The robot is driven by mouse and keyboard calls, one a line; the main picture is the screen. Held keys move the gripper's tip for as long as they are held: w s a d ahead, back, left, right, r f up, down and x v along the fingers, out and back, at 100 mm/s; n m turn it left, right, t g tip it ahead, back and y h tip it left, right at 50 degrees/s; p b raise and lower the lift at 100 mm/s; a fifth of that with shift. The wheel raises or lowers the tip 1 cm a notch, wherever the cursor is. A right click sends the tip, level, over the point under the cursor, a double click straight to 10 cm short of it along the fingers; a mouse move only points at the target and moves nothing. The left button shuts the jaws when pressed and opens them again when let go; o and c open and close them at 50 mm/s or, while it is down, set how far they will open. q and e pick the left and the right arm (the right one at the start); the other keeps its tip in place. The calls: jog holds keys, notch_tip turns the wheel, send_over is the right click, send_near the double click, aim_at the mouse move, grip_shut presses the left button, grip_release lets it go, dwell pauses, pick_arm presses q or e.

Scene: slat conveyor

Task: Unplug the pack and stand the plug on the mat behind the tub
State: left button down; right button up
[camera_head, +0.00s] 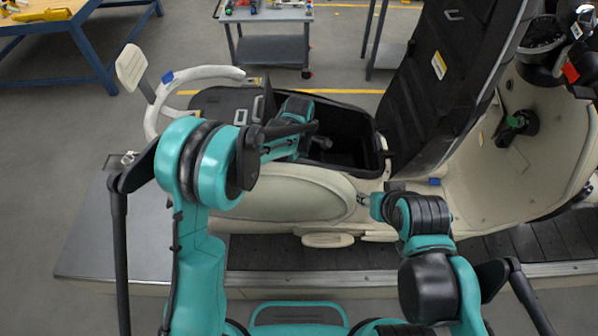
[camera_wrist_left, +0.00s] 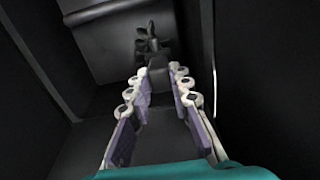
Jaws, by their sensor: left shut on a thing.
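The scooter's black tub (camera_head: 352,118) lies open in the middle of the head view. My left arm reaches over its left part, and the left gripper points down into it. In the left wrist view my left gripper (camera_wrist_left: 160,84) is shut on a black plug (camera_wrist_left: 153,52) with a lobed, knob-like end beyond the fingertips. Dark surroundings make it unclear whether the plug touches anything. The pack cannot be made out in the dark tub. A dark flat surface (camera_head: 213,101), possibly the mat, lies left of the tub. My right gripper (camera_head: 363,200) is beside the cream side panel; its opening is unclear.
The raised black seat (camera_head: 438,75) stands right of the tub. A cream grab rail (camera_head: 205,73) curves at the left rear. The scooter stands on a slat conveyor (camera_head: 285,255). A blue-framed bench (camera_head: 82,40) and a grey cart (camera_head: 272,48) stand behind.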

pick_arm(q)
notch_tip(320, 180, up, 8)
jog(key=shift+f+p, duration=0.2)
jog(key=shift+p, duration=0.45)
notch_tip(320, 180, up, 11)
jog(key=p, duration=0.7)
jog(key=shift+r, duration=0.15)
dwell(1.8)
dwell(0.3)
notch_tip(320, 180, up, 12)
jog(key=p, duration=0.7)
jog(key=shift+p, duration=0.3)
notch_tip(320, 180, up, 7)
jog(key=p, duration=0.4)
dwell(0.6)
